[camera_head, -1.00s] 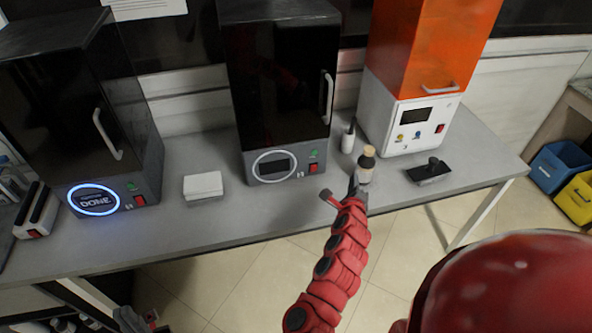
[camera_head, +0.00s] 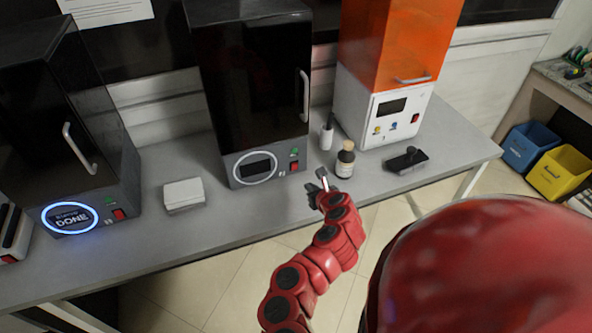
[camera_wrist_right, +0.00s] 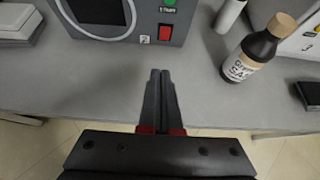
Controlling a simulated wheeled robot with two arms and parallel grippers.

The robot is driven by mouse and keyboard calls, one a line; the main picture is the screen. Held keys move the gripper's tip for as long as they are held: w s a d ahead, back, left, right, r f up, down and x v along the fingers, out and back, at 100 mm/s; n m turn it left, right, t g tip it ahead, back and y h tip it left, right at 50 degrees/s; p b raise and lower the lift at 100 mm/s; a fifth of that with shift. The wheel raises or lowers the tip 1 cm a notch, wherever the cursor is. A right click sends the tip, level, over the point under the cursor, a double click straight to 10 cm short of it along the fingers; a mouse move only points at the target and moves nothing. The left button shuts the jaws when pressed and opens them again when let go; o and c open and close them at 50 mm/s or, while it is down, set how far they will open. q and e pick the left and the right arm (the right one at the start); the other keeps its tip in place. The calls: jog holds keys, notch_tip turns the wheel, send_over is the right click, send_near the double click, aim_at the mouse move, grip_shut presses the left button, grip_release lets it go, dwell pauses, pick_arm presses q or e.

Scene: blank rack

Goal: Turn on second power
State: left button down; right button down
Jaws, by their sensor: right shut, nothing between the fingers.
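The second machine (camera_head: 250,95), a black box with a grey base, stands in the middle of the bench. Its red power switch (camera_head: 294,166) is at the lower right of its front, below a green button (camera_head: 295,150). In the right wrist view the red switch (camera_wrist_right: 165,32) shows beside a "2" label, and the round display is dark. My right gripper (camera_head: 319,181) is shut and empty, in front of and below the switch, apart from it. In the right wrist view its closed fingertips (camera_wrist_right: 160,74) point towards the switch. My left gripper is out of view.
A dark bottle (camera_head: 345,160) stands right of my right gripper, with a white cylinder (camera_head: 327,135) behind it. The orange-topped machine (camera_head: 385,115) is at right. The left machine's ring (camera_head: 70,218) glows blue with "DONE". A white box (camera_head: 184,195) sits between machines.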

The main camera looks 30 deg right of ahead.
jog(key=p, duration=0.1)
send_near(293, 167)
jog(key=f, duration=0.2)
jog(key=w+f, duration=0.1)
jog(key=f, duration=0.1)
jog(key=shift+d+f, duration=0.1)
jog(key=shift+w+d+r+p, duration=0.2)
jog(key=shift+w+p, duration=0.15)
jog(key=shift+w, duration=0.15)
jog(key=shift+w+d+r+p, duration=0.1)
jog(key=shift+w+r+p, duration=0.1)
jog(key=shift+w+p, duration=0.2)
jog(key=shift+w+d, duration=0.1)
jog(key=shift+w, duration=0.85)
jog(key=shift+r+p, duration=0.1)
jog(key=shift+p, duration=0.25)
